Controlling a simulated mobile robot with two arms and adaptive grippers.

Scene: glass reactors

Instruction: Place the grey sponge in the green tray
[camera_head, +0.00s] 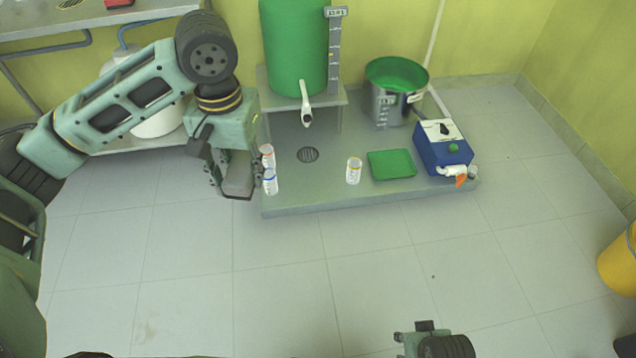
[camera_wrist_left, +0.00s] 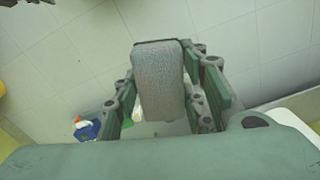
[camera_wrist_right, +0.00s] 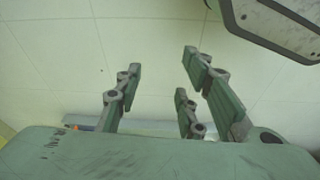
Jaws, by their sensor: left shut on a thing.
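The grey sponge (camera_wrist_left: 160,80) is between the fingers of my left gripper (camera_wrist_left: 162,95) in the left wrist view, and the fingers are shut on it. In the head view the left gripper (camera_head: 240,190) holds the sponge (camera_head: 238,182) near the left edge of the grey platform, left of the small cups. The green tray (camera_head: 391,164) lies flat on the platform, to the right of the gripper, with nothing visible in it. My right gripper (camera_wrist_right: 155,95) is open and empty in the right wrist view; in the head view only part of it shows at the bottom edge.
Two small cups (camera_head: 270,182) stand right beside the left gripper. Another cup (camera_head: 353,170) stands left of the tray. A blue device (camera_head: 443,152) is right of the tray, a metal pot (camera_head: 393,100) behind it. A green tank (camera_head: 293,45) with a spout stands at the back.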

